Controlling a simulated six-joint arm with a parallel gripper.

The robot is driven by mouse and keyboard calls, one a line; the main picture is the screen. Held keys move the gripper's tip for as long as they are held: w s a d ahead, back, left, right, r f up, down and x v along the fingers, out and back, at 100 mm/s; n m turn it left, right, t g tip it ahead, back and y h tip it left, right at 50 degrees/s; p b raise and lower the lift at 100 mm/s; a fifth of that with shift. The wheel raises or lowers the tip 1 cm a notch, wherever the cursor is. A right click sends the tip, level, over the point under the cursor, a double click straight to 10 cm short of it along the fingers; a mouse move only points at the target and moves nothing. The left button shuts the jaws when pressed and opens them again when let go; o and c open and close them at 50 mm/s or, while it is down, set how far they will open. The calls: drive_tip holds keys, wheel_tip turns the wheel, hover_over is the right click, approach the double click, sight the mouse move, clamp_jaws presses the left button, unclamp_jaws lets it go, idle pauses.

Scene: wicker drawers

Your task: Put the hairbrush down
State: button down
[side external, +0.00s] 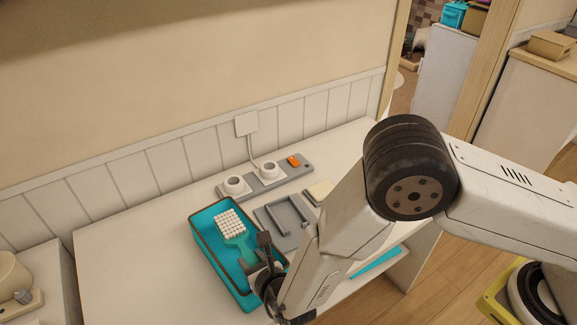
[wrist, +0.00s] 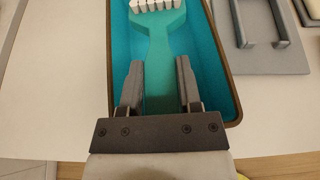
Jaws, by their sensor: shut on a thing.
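The teal hairbrush (side external: 234,234), with a white bristle block, is over or inside a teal tray with a brown rim (side external: 213,262). Its bristles face up and its head points away from me. In the wrist view, the handle of the hairbrush (wrist: 160,48) runs between my fingers, and the tray (wrist: 212,62) surrounds it. My gripper (side external: 258,262) is shut on the handle at the tray's near end; it also shows in the wrist view (wrist: 160,78). I cannot tell whether the brush touches the tray floor. My arm hides part of the tray's near right side.
A grey holder with raised bars (side external: 285,220) lies right of the tray. Behind stands a grey power strip (side external: 262,182) with white round plugs and an orange switch. A small beige block (side external: 319,190) sits near my arm. The white tabletop (side external: 130,262) left of the tray is clear.

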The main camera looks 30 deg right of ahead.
drive_tip(key=shift+f, duration=0.25)
drive_tip(key=shift+c, duration=1.4)
unclamp_jaws()
drive_tip(key=shift+r, duration=0.2)
drive_tip(key=shift+r, duration=0.2)
drive_tip(key=v, duration=0.7)
drive_tip(key=shift+s, duration=0.25)
